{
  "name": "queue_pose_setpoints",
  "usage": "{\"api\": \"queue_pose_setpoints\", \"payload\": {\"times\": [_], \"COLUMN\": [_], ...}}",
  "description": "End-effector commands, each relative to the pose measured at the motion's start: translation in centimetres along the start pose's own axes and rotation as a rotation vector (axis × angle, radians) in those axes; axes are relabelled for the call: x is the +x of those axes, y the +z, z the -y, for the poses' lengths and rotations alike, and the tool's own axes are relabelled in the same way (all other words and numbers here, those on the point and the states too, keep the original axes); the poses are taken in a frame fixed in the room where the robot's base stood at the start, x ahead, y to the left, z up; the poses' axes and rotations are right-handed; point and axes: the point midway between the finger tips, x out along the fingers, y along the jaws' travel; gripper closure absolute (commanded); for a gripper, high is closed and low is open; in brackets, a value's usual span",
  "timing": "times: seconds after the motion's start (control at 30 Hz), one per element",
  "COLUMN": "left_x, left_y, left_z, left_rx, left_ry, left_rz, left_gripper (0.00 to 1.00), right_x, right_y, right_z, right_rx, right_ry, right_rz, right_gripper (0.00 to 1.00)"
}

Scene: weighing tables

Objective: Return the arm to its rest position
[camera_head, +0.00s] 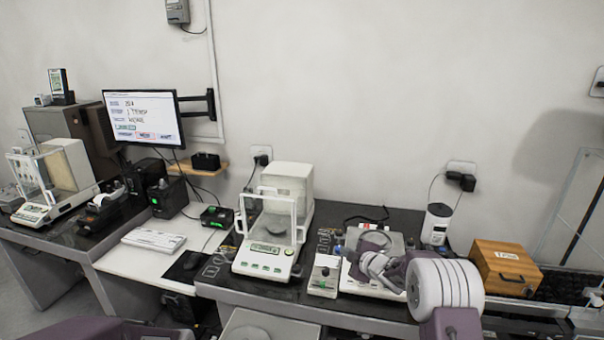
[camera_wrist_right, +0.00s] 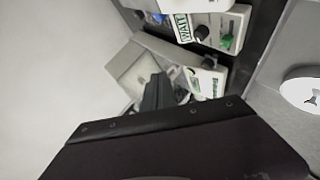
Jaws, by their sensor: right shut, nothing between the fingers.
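My right arm comes in from the lower right of the head view, with a white ribbed section and purple links. Its right gripper (camera_head: 368,250) is over the flat balance (camera_head: 352,284) on the right part of the dark table. In the right wrist view the dark fingers (camera_wrist_right: 157,92) are together, with nothing held between them. My left gripper is not in view; only purple parts of my own body show along the bottom left edge of the head view.
Left of the right gripper stands an analytical balance (camera_head: 263,262) with a glass shield. A white device (camera_head: 437,224) and a wooden box (camera_head: 505,268) stand to the right. A monitor (camera_head: 145,117), keyboard (camera_head: 153,240) and another balance (camera_head: 38,213) are at left.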

Motion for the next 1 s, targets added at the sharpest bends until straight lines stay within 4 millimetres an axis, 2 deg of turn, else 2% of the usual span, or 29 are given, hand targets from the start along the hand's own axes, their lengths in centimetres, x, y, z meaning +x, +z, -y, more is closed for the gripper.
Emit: {"api": "queue_pose_setpoints", "payload": {"times": [0.03, 0.07, 0.1, 0.17, 0.27, 0.3, 0.37, 0.4, 0.53, 0.6, 0.7, 0.77, 1.0], "left_x": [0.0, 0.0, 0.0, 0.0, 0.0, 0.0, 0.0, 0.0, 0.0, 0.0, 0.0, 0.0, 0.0], "left_y": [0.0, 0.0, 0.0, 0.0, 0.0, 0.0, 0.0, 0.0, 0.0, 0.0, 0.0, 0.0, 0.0], "left_z": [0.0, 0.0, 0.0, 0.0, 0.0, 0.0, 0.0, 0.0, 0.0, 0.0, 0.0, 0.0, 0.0], "left_rx": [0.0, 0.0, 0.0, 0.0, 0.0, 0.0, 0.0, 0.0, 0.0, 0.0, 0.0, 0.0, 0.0], "left_ry": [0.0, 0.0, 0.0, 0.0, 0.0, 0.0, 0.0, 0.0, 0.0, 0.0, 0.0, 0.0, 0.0], "left_rz": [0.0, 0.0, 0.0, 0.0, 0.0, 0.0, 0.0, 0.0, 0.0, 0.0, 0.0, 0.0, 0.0], "left_gripper": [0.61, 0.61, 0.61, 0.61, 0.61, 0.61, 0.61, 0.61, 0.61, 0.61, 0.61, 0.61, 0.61], "right_x": [-1.9, -3.2, -5.0, -8.1, -14.6, -16.9, -20.3, -22.4, -28.0, -30.0, -31.9, -32.5, -32.5], "right_y": [-3.1, -4.4, -5.4, -5.9, -4.7, -3.9, -2.8, -2.1, -0.8, -0.7, -0.9, -1.0, -1.0], "right_z": [-2.4, -3.2, -3.6, -3.1, 1.6, 4.2, 8.5, 11.3, 19.0, 21.8, 23.9, 24.4, 24.3], "right_rx": [-0.005, 0.011, 0.057, 0.167, 0.448, 0.562, 0.719, 0.814, 1.059, 1.144, 1.238, 1.266, 1.273], "right_ry": [0.035, 0.047, 0.052, 0.041, -0.031, -0.069, -0.13, -0.169, -0.288, -0.336, -0.373, -0.381, -0.374], "right_rz": [-0.023, -0.017, 0.012, 0.085, 0.279, 0.362, 0.486, 0.566, 0.808, 0.909, 1.01, 1.045, 1.047], "right_gripper": [1.0, 1.0, 1.0, 1.0, 1.0, 1.0, 1.0, 1.0, 1.0, 1.0, 1.0, 1.0, 1.0]}}
